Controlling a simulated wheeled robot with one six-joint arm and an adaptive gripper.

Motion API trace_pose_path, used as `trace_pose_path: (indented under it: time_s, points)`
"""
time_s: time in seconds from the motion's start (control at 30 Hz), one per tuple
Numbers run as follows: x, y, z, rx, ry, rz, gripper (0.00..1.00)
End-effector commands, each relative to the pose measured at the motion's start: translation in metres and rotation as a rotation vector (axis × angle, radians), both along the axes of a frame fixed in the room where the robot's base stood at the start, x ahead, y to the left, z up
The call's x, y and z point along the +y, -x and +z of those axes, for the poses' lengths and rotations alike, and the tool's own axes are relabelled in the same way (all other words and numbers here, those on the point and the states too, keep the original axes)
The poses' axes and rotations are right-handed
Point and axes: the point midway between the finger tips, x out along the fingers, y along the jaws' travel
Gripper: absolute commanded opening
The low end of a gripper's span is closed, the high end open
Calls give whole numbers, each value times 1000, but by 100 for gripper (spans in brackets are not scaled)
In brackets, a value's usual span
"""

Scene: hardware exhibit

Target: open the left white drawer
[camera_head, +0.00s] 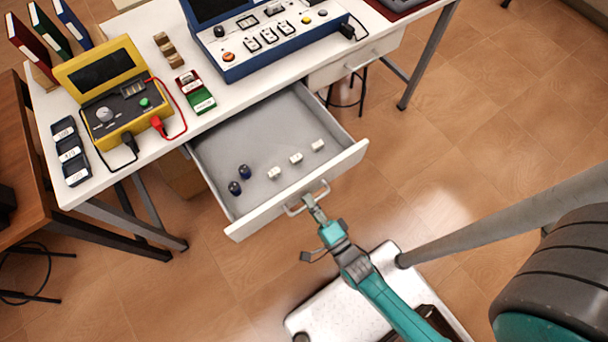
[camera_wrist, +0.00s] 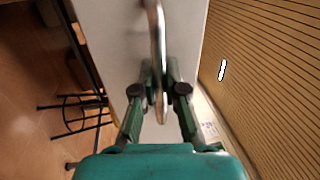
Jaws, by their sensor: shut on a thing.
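The left white drawer (camera_head: 270,155) is pulled well out from under the white table in the head view. Inside it lie two dark blue round pieces (camera_head: 239,180) and several small white blocks (camera_head: 296,158). Its metal bar handle (camera_head: 307,197) is on the front panel. My gripper (camera_head: 312,203) is at this handle. In the wrist view my gripper (camera_wrist: 160,85) has its fingers closed on either side of the handle (camera_wrist: 155,40), with the white drawer front (camera_wrist: 120,55) behind.
A second white drawer (camera_head: 355,62) is in the table at the right, nearly shut. The white table (camera_head: 150,75) carries a yellow meter (camera_head: 115,95), a blue control panel (camera_head: 265,35) and smaller items. Dark table legs stand below. Floor (camera_head: 480,110) is open to the right.

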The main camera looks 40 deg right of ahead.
Motion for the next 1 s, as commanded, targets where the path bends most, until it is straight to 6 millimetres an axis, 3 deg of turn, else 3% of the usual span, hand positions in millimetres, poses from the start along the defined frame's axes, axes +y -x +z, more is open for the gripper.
trace_pose_path:
  time_s: [0.4, 0.43, 0.53, 0.87, 1.0]
  points:
    - [0, 3, -1, 3, 0, 0, 0]
    - [0, 3, -1, 3, 0, 0, 13]
    - [0, 3, -1, 3, 0, 0, 36]
    - [0, 4, -1, 2, 0, 0, 36]
    - [0, 17, -4, 3, 0, 1, 36]
